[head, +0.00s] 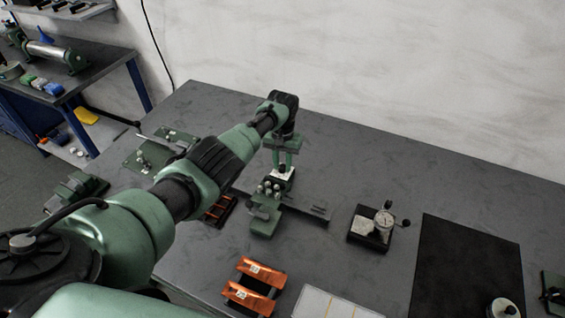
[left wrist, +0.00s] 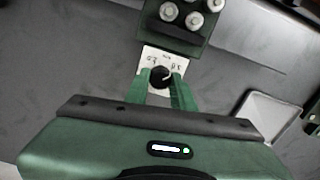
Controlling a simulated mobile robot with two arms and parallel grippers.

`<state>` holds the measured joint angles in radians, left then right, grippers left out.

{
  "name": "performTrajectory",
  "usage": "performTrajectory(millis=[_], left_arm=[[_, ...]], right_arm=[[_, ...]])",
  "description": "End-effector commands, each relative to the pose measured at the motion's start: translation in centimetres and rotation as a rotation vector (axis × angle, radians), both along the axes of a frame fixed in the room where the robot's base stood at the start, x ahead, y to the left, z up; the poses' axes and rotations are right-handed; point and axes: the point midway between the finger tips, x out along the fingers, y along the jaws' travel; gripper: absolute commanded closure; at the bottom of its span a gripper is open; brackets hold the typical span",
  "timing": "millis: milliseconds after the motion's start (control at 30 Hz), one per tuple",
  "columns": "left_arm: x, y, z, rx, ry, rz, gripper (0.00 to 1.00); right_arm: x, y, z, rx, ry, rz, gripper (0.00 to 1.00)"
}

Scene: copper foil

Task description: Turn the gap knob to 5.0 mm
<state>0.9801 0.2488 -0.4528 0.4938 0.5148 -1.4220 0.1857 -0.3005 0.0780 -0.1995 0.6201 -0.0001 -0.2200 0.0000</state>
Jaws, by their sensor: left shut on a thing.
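The gap knob (left wrist: 160,77) is a small black knob with a light pointer line, on a white dial plate (left wrist: 151,58) with printed marks. The marks are too small and blurred to read surely. My left gripper (left wrist: 162,88) has its green fingers on both sides of the knob and is shut on it. In the head view my left gripper (head: 283,165) reaches down to the dial plate (head: 282,180) at the back end of a green device (head: 264,212) with several metal rollers. My right gripper is not in view.
A dial gauge on a black base (head: 369,236) and a dark mat (head: 465,265) are to the right. A green plate with fittings (head: 150,152) is at the left. The table behind the device is clear.

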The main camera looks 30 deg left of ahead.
Motion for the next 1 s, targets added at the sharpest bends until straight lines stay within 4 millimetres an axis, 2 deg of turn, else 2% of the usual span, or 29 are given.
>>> performTrajectory(millis=[467, 500, 567, 867, 1000], left_arm=[[0.2, 0.1, 0.2, 0.001, -0.006, 0.013, 1.0], [0.2, 0.1, 0.2, 0.001, -0.006, 0.013, 0.68], [0.2, 0.1, 0.2, 0.001, -0.006, 0.013, 0.54], [0.1, 0.0, 0.1, 0.001, -0.003, 0.013, 0.54], [0.1, 0.1, 1.2, 0.0, -0.004, 0.012, 0.54]], right_arm=[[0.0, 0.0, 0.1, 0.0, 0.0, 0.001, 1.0], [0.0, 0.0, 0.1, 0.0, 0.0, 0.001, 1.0], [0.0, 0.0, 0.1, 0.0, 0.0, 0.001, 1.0], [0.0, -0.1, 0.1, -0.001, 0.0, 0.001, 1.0], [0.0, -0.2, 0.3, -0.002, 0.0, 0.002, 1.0]])
